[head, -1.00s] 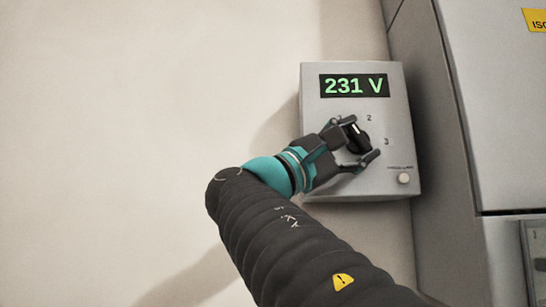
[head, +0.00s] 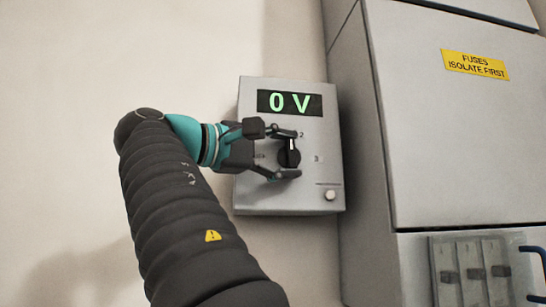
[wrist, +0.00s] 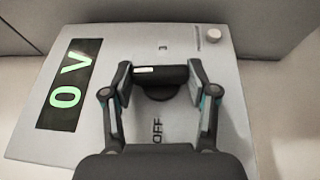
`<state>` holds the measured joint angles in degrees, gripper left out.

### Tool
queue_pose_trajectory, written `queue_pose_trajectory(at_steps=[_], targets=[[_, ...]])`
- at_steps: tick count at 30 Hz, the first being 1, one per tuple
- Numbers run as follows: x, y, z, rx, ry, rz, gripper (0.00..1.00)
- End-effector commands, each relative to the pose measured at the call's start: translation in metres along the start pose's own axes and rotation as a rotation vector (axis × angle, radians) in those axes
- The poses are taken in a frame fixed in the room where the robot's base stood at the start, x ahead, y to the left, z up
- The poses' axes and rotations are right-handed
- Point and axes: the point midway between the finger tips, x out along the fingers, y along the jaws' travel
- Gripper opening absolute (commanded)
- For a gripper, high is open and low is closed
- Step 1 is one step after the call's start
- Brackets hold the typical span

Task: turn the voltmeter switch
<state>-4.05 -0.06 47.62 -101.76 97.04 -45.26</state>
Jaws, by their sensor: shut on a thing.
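The voltmeter box (head: 255,190) is a light grey panel on the wall. Its display (head: 290,103) reads 0 V in green, also in the wrist view (wrist: 70,85). The black switch knob (head: 291,155) has a white mark at its display-side end, pointing up the panel. In the wrist view the knob (wrist: 160,75) lies as a dark bar between my fingers, with OFF below and 3 above. My gripper (head: 289,153) reaches in from the left, shut on the knob with one finger at each end. My wrist (wrist: 160,163) fills the lower middle there.
A small round pale button (head: 330,195) sits at the box's lower right. A large grey cabinet (head: 440,140) with a yellow fuse label (head: 475,64) stands close on the right. Fuse holders (head: 470,272) sit below it. The wall at left is bare.

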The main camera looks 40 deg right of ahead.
Motion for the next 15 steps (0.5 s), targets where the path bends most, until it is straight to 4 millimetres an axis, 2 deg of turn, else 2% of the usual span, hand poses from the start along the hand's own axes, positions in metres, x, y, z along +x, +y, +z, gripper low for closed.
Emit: queue_pose_trajectory(at_steps=[8,15], targets=[[0.0003,0.0064,-0.0003,0.038,-0.001,-0.069,0.24],[0.0003,0.0097,-0.0006,0.060,-0.002,-0.121,0.28]])
